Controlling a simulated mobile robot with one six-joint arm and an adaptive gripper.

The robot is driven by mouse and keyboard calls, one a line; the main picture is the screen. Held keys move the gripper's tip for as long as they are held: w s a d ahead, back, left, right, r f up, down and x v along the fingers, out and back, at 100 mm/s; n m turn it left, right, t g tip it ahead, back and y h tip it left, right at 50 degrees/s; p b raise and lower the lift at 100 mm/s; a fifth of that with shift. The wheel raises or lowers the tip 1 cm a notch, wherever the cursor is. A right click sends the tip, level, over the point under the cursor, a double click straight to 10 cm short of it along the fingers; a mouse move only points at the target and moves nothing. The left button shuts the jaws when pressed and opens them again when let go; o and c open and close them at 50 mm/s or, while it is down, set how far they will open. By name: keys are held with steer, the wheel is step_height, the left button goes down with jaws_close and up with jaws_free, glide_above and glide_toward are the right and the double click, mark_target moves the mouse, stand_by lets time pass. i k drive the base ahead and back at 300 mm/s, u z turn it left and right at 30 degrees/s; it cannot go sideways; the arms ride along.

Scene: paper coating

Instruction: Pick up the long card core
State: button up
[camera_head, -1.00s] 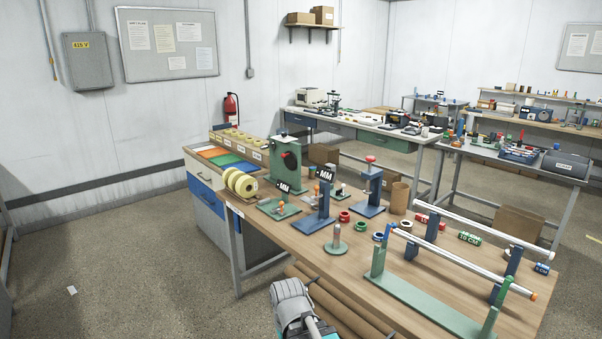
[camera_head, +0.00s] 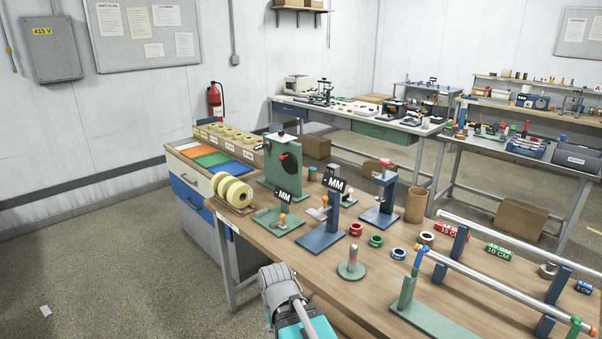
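A plain brown card tube (camera_head: 416,204) stands upright near the back edge of the wooden bench (camera_head: 385,284). Printed tubes lie to its right: a red one marked 15 CM (camera_head: 452,230), a green one marked 10 CM (camera_head: 499,250) and a blue one marked 5 CM (camera_head: 557,287). I cannot tell for certain which is the long card core. Part of my arm shows at the bottom, in front of the bench's near edge. My gripper's fingers are not in view.
Two metal rods on stands (camera_head: 500,275) cross the right side of the bench. A round-based post (camera_head: 352,262), coloured rings (camera_head: 376,241), blue stands (camera_head: 321,236) and a green press (camera_head: 283,165) also stand there. Open floor (camera_head: 120,270) lies to the left.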

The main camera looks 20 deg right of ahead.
mark_target(312, 176)
steer(key=i, duration=0.9)
steer(key=z, duration=0.65)
steer(key=k, duration=0.5)
steer(key=u, duration=0.8)
